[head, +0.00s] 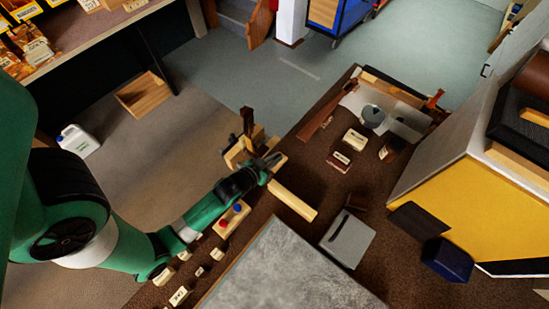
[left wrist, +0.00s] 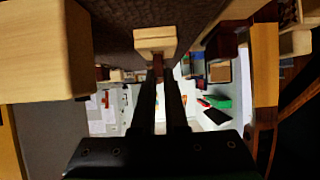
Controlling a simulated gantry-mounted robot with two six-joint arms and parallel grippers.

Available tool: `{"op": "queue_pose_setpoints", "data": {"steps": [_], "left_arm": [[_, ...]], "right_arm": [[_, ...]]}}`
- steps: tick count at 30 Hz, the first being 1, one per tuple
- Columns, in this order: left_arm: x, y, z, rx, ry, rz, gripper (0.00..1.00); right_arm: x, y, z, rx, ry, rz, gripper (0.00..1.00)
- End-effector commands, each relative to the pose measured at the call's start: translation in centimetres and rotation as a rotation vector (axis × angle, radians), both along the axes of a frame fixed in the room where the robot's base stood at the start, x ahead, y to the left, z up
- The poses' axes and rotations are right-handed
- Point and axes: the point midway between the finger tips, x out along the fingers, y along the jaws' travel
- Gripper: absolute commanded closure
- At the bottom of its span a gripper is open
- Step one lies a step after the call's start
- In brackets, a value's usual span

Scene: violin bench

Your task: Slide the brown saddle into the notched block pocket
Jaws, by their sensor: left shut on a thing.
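My left gripper (head: 272,161) reaches over the bench's left edge beside light wooden pieces. In the left wrist view its two dark fingers (left wrist: 158,82) are close together, shut on a small brown piece, seemingly the saddle (left wrist: 158,64). The saddle is mostly hidden between the fingers. A pale wooden block (left wrist: 155,39) is just beyond the fingertips, in line with the saddle; I cannot tell whether they touch or where its pocket is. In the head view pale wooden blocks (head: 236,156) with a dark brown upright part (head: 248,121) stand just left of the gripper. My right gripper is not in view.
A pale wooden bar (head: 293,201) lies right of the gripper. A grey slab (head: 285,272) covers the near bench. A grey box (head: 348,238), small labelled blocks (head: 354,139) and a dark blue box (head: 447,259) are further right. Bare brown bench (head: 300,165) shows between.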

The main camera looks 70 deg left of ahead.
Motion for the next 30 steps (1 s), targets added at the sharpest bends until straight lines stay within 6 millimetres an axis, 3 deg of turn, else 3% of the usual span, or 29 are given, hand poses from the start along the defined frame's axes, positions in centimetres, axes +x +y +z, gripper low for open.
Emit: {"op": "queue_pose_setpoints", "data": {"steps": [12, 13, 18, 26, 30], "left_arm": [[0.0, 0.0, -1.1, 0.000, 0.000, 0.000, 1.00], [0.0, 0.0, -1.1, 0.000, 0.000, 0.000, 0.86], [0.0, 0.0, -1.0, 0.000, 0.000, 0.000, 0.55], [0.0, 0.0, -1.0, 0.000, 0.000, 0.000, 0.54], [0.0, 0.0, 0.0, 0.000, -0.001, 0.000, 0.54]], "right_arm": [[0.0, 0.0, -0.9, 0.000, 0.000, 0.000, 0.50], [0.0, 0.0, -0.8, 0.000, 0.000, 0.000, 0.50], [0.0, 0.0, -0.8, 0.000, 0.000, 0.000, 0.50], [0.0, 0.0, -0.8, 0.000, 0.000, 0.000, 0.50], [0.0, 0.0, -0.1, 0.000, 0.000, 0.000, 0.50]]}}
